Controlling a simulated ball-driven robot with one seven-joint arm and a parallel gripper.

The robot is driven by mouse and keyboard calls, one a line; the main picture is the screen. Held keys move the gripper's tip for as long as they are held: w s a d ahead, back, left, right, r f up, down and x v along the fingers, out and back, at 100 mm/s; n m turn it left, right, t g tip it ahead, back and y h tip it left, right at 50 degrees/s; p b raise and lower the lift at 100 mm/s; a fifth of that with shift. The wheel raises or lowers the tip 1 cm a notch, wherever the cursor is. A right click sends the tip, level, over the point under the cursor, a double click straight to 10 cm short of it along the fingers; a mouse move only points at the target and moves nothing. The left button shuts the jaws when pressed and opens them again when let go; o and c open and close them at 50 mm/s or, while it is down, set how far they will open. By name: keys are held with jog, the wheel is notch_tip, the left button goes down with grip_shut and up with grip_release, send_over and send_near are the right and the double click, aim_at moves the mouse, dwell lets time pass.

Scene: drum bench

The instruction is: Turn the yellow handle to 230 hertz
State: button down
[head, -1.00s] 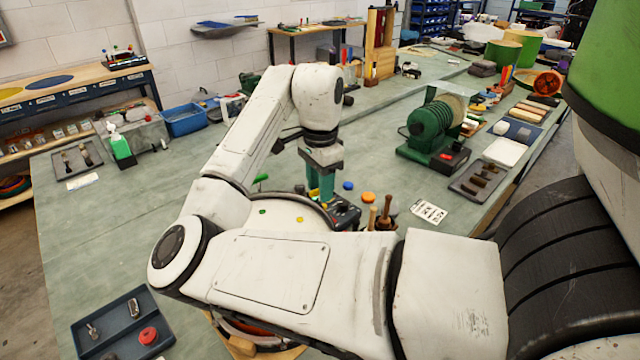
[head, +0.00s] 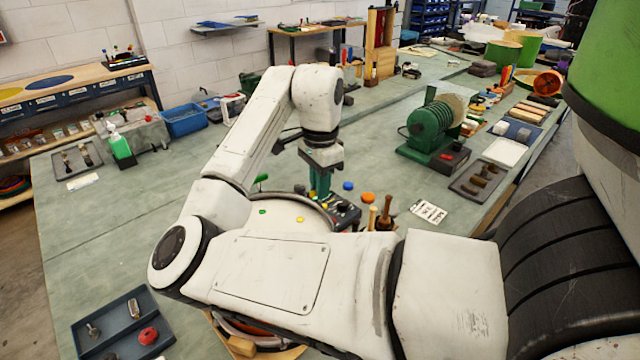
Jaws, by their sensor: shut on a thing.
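The round drum (head: 285,208) with a pale head lies on the bench, partly hidden by my arm. A yellow spot (head: 300,219) and a green spot (head: 262,211) show on its head. A green handle (head: 262,178) stands at its far left rim. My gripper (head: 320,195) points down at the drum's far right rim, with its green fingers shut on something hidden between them. I cannot see a yellow handle clearly. A black box with knobs (head: 345,212) stands just right of the fingers; any reading on it is too small to make out.
A blue cap (head: 348,186) and an orange cap (head: 367,198) lie beyond the box. Wooden-handled tools (head: 385,212) stand right of it, near a white printed card (head: 429,211). A green ribbed machine (head: 432,130) stands farther back.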

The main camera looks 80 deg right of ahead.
jog(key=shift+m, duration=0.3)
jog(key=shift+m+p, duration=0.5)
jog(key=shift+m, duration=2.3)
jog(key=c, duration=1.2)
grip_release()
jog(key=shift+o, duration=0.2)
notch_tip(320, 180, up, 11)
jog(key=shift+f, duration=0.15)
